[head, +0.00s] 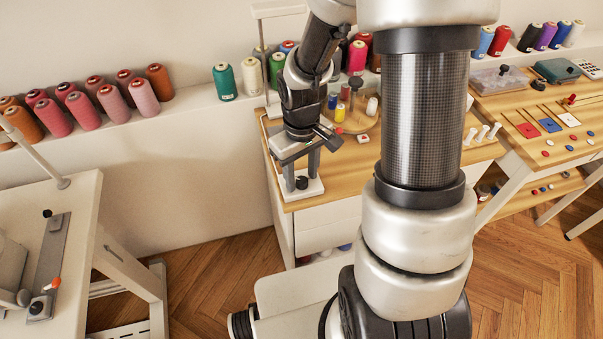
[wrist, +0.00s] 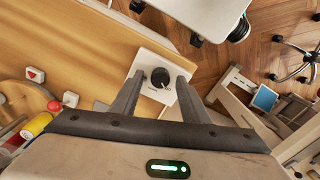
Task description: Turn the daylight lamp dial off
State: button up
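The daylight lamp dial is a small black round knob (head: 301,183) on a white base plate (head: 313,192) at the front left corner of the wooden table. In the wrist view the dial (wrist: 160,77) sits between my two fingertips, with a gap showing on each side. A small pale mark shows on its top, but its setting is too small to read. My gripper (head: 300,168) points down over the base plate and is open and empty. In the wrist view my gripper (wrist: 160,80) has its fingers spread on both sides of the dial.
A round wooden spool stand (head: 358,124) with thread sits behind on the table (head: 338,182). A row of thread cones (head: 83,110) lines the back ledge. A white sewing table (head: 75,210) stands at left. Parquet floor (head: 205,285) is clear between the tables.

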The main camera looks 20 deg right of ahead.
jog(key=shift+r, duration=0.1)
notch_tip(320, 180, up, 17)
jog(key=p, duration=0.3)
jog(key=shift+r, duration=0.15)
dwell(0.3)
notch_tip(320, 180, up, 13)
jog(key=m+t+p, duration=0.2)
jog(key=t+p, duration=0.1)
jog(key=p, duration=0.3)
send_over(302, 180)
jog(key=s, duration=0.5)
jog(key=s+r+m+t+p, duration=0.2)
jog(key=s+r+p, duration=0.2)
jog(key=r, duration=0.5)
jog(key=shift+s+t, duration=0.3)
jog(key=shift+s, duration=0.9)
